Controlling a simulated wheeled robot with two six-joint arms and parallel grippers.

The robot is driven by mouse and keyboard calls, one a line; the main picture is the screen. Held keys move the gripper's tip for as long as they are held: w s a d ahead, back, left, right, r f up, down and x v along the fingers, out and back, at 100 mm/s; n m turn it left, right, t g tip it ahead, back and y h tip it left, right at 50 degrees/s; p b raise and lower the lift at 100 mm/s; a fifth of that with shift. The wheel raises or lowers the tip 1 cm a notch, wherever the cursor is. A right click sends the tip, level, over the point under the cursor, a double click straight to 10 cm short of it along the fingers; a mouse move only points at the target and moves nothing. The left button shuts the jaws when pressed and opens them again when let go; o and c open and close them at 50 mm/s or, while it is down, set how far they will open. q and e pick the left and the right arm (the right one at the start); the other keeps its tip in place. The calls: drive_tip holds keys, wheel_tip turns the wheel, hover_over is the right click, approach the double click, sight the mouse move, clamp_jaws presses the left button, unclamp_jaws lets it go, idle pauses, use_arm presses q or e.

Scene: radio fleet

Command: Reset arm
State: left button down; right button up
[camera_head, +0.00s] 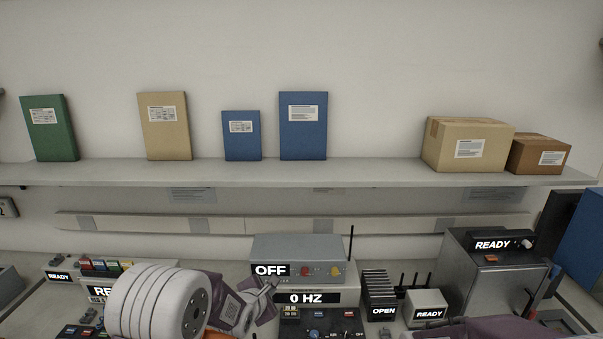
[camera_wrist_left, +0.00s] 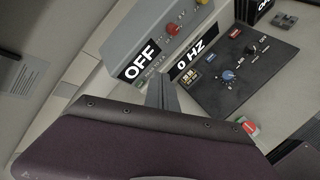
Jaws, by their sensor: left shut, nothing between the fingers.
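My left arm comes in from the lower left in the head view, and its gripper (camera_head: 266,290) is in front of the left side of the grey box marked OFF (camera_head: 300,250). The gripper is shut and empty. In the left wrist view, the narrow grey fingers (camera_wrist_left: 162,95) show beyond the purple wrist cover, near the OFF box (camera_wrist_left: 145,45) and the 0 HZ display (camera_wrist_left: 188,68). I cannot tell whether they touch it. A purple part of my right arm (camera_head: 480,328) shows at the bottom right edge; its gripper is out of the picture.
A shelf (camera_head: 375,175) spans the wall, with folders and two cardboard boxes (camera_head: 468,143). Below stand a dark control panel (camera_head: 330,324) with knobs, an OPEN rack (camera_head: 380,290), a small READY box (camera_head: 427,305), and a large READY unit (camera_head: 490,265) with an antenna nearby.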

use_arm(q)
drive_tip(key=s+a+r+m+g+y, duration=0.1)
drive_tip(key=s+a+r+m, duration=0.25)
drive_tip(key=s+a, duration=0.25)
drive_tip(key=s+a+f+m+g, duration=0.1)
drive_tip(key=s+f+m+g, duration=0.2)
drive_tip(key=s+m, duration=0.6)
drive_tip(key=s+a+f+m+g+y, duration=0.1)
drive_tip(key=s+f+m+g, duration=0.3)
drive_tip(key=s+m, duration=0.6)
drive_tip(key=s+g, duration=0.1)
drive_tip(key=s, duration=0.3)
drive_tip(key=shift+a+g, duration=0.3)
drive_tip(key=shift+a, duration=0.1)
drive_tip(key=shift+m, duration=0.25)
idle(0.6)
